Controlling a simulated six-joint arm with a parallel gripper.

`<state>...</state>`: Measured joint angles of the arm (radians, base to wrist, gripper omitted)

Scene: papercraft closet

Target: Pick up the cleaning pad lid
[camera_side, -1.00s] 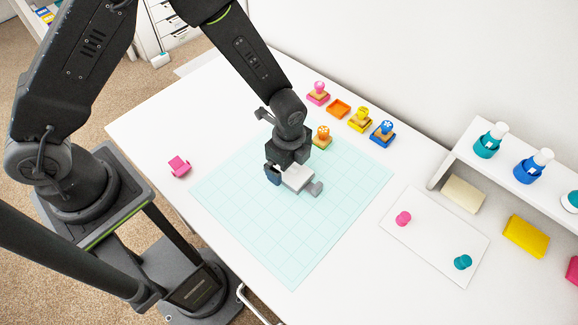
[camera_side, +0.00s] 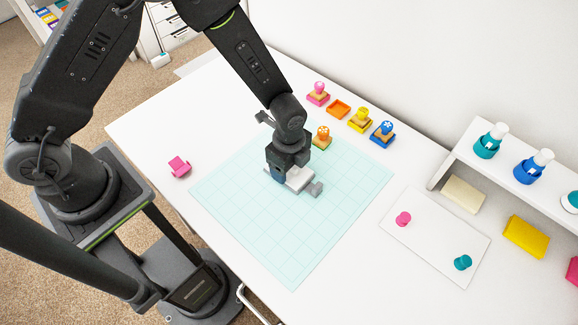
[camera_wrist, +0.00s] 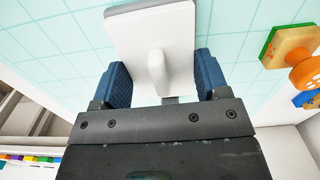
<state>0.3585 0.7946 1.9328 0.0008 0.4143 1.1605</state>
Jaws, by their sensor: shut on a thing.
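The cleaning pad lid (camera_side: 300,178) is a white rectangular plate at the middle of the pale teal grid mat. A grey block (camera_side: 314,189) sticks out at its lower right side. In the wrist view the lid (camera_wrist: 128,30) shows a white rounded handle standing up from its middle. My gripper (camera_side: 287,178) points down over the lid. In the wrist view my gripper (camera_wrist: 162,72) has its blue fingers on both sides of the lid, shut on it. In the side view the gripper hides part of the lid. I cannot tell any gap between lid and mat.
A pink object (camera_side: 179,167) lies to the left. A white card (camera_side: 440,240) with pink and teal pieces lies right. The mat's front (camera_side: 285,255) is clear.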

